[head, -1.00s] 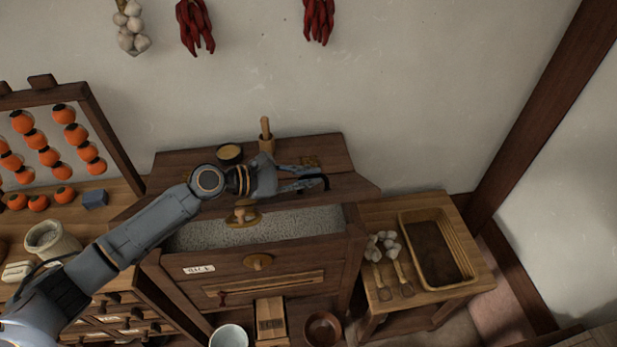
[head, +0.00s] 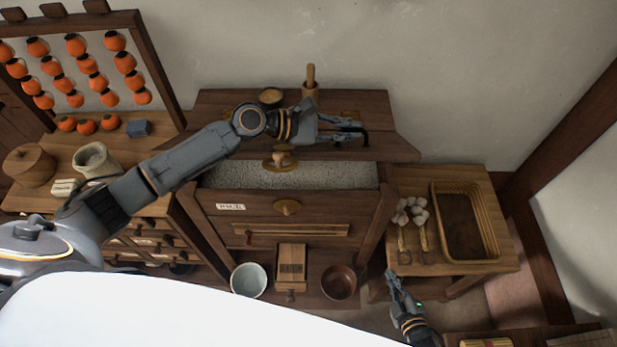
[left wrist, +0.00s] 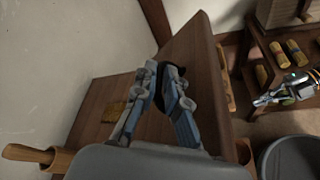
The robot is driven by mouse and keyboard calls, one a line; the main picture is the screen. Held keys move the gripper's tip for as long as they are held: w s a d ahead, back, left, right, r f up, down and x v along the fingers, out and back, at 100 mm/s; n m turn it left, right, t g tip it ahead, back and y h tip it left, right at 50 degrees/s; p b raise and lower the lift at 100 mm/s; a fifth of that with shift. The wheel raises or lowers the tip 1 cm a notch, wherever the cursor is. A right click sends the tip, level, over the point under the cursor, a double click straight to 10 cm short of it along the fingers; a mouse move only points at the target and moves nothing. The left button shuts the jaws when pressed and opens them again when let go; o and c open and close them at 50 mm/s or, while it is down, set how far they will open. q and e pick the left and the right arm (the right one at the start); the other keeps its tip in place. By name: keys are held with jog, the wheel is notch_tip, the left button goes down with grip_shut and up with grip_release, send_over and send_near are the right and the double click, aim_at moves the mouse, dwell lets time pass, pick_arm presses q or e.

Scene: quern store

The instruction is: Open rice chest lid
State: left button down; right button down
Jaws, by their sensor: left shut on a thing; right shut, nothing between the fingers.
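The dark wooden rice chest (head: 258,236) stands against the wall, with a white label and a brass knob on its front. Pale rice (head: 320,175) shows through a wide gap below the raised lid (head: 390,143). A brass-mounted knob (head: 281,162) is at the lid's front edge. My left gripper (head: 352,130) is above the lid's right half, shut on a small dark piece (left wrist: 159,87), seen between its fingers in the left wrist view; I cannot tell whether this is part of the lid. My right gripper (head: 394,284) is shut and empty, low in front of the side table.
A side table (head: 470,268) holds a basket (head: 497,240), garlic and spoons at right. A pale bowl (head: 249,280), wooden box (head: 291,264) and brown bowl (head: 339,282) sit below the chest.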

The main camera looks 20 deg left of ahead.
pick_arm(q)
jog(key=shift+w+a+f, duration=0.1)
jog(key=shift+a+f, duration=0.05)
jog(key=shift+a, duration=0.05)
pick_arm(e)
jog(key=w+a+r+n+t+y, duration=0.1)
jog(key=w+a+r+n+y, duration=0.2)
jog(key=r, duration=0.4)
jog(key=w+a+r+n+y, duration=0.1)
jog(key=a+r+n+y, duration=0.35)
jog(key=r, duration=0.25)
jog(key=s+a+r+n+g+y, duration=0.4)
jog(key=r+n+g, duration=0.1)
jog(key=r+n, duration=0.35)
jog(key=s+a+r+n+g+y, duration=0.3)
jog(key=a+r+n+g+y, duration=0.15)
jog(key=r+n, duration=0.35)
jog(key=w+a+r+n, duration=0.1)
jog(key=w+a+r, duration=0.2)
jog(key=a, duration=0.6)
jog(key=shift+w+a+r+t, duration=0.15)
jog(key=shift+w+r+t, duration=0.3)
jog(key=shift+r, duration=0.85)
jog(key=shift+r, duration=0.1)
